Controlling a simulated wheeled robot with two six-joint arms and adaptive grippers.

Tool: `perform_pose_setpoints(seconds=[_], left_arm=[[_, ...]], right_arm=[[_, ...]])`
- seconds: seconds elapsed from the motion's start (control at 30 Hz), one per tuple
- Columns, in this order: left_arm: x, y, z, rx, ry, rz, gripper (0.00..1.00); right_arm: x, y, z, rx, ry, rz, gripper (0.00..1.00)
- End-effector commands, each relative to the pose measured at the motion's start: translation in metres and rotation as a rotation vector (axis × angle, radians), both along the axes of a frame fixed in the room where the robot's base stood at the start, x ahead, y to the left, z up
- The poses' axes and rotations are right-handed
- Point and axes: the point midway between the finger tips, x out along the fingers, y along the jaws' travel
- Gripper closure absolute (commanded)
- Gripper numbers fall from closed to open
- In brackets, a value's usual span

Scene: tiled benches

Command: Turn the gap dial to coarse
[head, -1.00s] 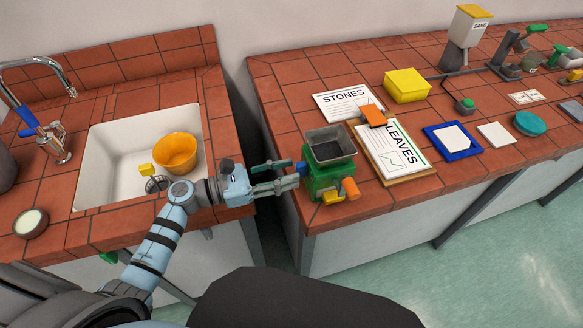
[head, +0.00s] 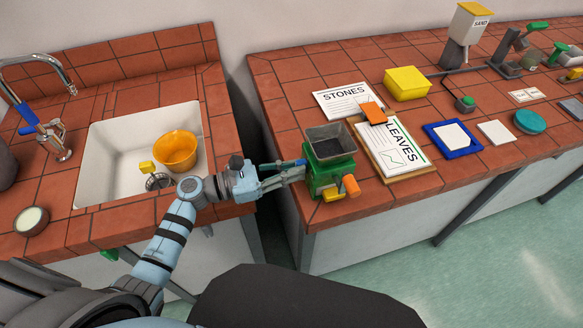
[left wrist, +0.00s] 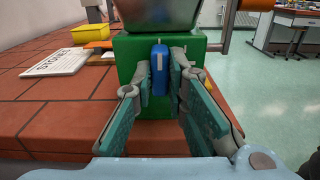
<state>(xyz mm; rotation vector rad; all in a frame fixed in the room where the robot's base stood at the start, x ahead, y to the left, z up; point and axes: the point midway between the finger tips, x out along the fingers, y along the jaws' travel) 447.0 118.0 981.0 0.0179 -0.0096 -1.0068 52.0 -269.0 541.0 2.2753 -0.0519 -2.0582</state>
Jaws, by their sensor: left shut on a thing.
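The green grinder (head: 330,172) stands near the bench's front left corner, with a grey hopper on top and an orange crank knob (head: 351,185) at its front right. In the left wrist view the blue gap dial (left wrist: 159,66) sits on the grinder's green side wall (left wrist: 135,95), with a pale mark running up and down on it. My left gripper (left wrist: 160,75) is shut on the dial, one finger on each side. In the head view the left gripper (head: 300,168) reaches the grinder's left side, and the dial is mostly hidden. My right gripper does not show.
Cards marked STONES (head: 349,99) and LEAVES (head: 395,165) lie right of the grinder, with an orange block (head: 373,112) between them. A yellow box (head: 407,84) stands behind. A sink (head: 110,160) with an orange bowl (head: 175,153) is at left, across a gap between benches.

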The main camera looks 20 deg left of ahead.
Motion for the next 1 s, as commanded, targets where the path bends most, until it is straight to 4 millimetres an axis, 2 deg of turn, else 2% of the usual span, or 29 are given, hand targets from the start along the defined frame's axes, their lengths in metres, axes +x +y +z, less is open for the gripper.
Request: perform_pose_setpoints(seconds=[0.37, 1.0], left_arm=[[0.000, 0.000, -0.002, 0.106, -0.167, 0.000, 1.00], [0.000, 0.000, -0.004, 0.426, -0.675, 0.000, 1.00]], right_arm=[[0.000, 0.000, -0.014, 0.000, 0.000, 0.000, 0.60], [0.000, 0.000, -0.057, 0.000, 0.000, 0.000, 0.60]])
